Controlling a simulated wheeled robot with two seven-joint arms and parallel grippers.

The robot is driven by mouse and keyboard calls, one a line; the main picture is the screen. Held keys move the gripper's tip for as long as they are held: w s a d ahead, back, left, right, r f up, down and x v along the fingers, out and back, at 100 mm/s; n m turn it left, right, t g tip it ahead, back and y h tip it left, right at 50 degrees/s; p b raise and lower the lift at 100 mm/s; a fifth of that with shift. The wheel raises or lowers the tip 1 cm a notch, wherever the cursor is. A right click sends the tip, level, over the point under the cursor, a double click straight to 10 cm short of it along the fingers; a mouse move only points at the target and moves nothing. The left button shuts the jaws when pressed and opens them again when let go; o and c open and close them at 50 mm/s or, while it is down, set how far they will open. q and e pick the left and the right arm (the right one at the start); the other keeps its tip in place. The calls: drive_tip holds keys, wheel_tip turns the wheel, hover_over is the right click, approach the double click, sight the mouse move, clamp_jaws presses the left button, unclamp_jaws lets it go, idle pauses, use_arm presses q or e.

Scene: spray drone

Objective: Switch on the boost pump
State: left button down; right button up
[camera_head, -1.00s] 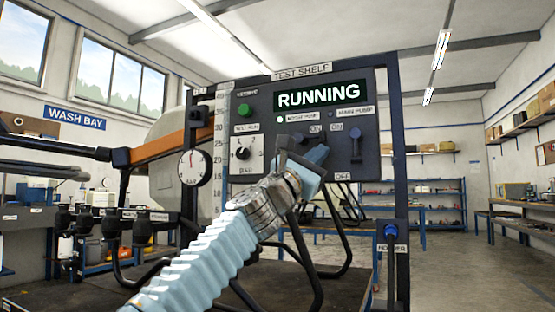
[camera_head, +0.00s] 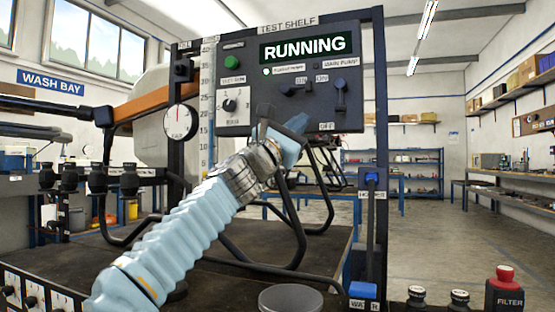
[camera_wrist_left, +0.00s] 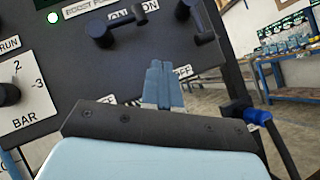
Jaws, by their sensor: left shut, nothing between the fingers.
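The boost pump switch (camera_head: 294,90) is a dark lever on the panel; it also shows in the left wrist view (camera_wrist_left: 118,27). It lies nearly sideways, its end toward the right. A green lamp (camera_head: 266,71) glows beside its label. The main pump switch (camera_head: 340,92) stands to its right. The display (camera_head: 304,47) reads RUNNING. My left gripper (camera_head: 298,124) is shut and empty, in front of the panel below the boost lever. In the left wrist view its closed fingers (camera_wrist_left: 163,85) appear apart from both levers. The OFF mark under the boost lever is mostly hidden. My right gripper is not in view.
The panel also carries a green button (camera_head: 232,62) and a BAR dial (camera_head: 229,105). A round gauge (camera_head: 180,123) is on the left post. A blue-handled lever (camera_head: 371,177) is on the right post. Dark frame tubes curve behind my arm.

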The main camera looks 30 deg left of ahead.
use_arm(q)
drive_tip(key=d+v, duration=0.1)
drive_tip(key=v, duration=0.8)
drive_tip(key=shift+w+d+f, duration=0.15)
drive_tip(key=shift+d+f, duration=0.3)
